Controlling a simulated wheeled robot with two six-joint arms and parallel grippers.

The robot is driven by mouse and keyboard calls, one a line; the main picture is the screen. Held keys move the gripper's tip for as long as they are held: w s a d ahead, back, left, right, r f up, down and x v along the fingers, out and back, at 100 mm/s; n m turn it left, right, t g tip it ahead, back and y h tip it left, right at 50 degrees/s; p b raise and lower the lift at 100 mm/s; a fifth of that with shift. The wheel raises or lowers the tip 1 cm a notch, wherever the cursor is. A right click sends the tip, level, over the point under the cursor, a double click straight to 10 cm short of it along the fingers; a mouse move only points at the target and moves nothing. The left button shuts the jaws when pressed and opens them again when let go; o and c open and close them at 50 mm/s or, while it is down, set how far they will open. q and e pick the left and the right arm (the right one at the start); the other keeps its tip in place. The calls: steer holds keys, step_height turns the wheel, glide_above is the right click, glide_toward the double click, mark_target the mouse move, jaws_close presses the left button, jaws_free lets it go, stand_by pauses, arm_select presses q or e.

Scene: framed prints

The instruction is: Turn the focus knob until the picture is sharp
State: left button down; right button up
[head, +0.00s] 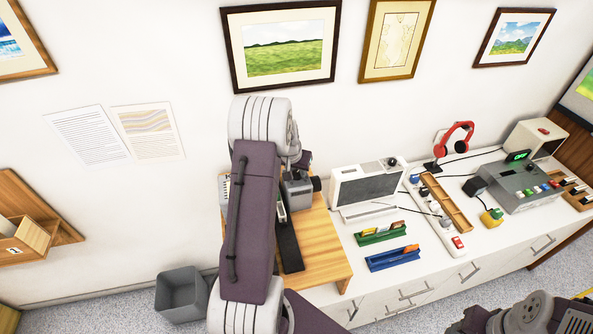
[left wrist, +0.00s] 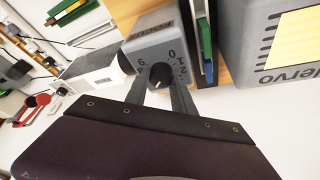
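The focus knob (left wrist: 159,79) is a round black dial with a pale mark on a grey box (left wrist: 152,48), ringed by digits including 9, 0, 1 and 2. In the head view this small grey box (head: 296,194) stands on a wooden table with a black lens-like part (head: 316,184) facing right. My left gripper (left wrist: 158,88) has one finger on each side of the knob, close to its edges. Whether the fingers press on it is not clear. In the head view my arm hides most of this gripper. A white-framed screen (head: 367,190) to the right looks plain grey.
A grey bin (head: 181,293) stands on the floor.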

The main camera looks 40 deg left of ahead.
arm_select(q)
steer(key=m+b, duration=0.1)
steer(key=b, duration=0.2)
steer(key=m+h+b, duration=0.1)
steer(key=m+b, duration=0.1)
steer(key=b, duration=0.1)
steer(key=shift+a+f+b, duration=0.1)
steer(key=shift+f+b, duration=0.25)
steer(key=shift+f, duration=0.05)
steer(key=shift+r+m, duration=0.2)
steer(key=shift+m, duration=0.2)
steer(key=shift+r+m+h, duration=0.2)
steer(key=shift+m+h, duration=0.1)
steer(key=c, duration=1.1)
jaws_free()
steer(key=shift+o, duration=0.2)
steer(key=b+v, duration=0.2)
steer(key=v, duration=0.7)
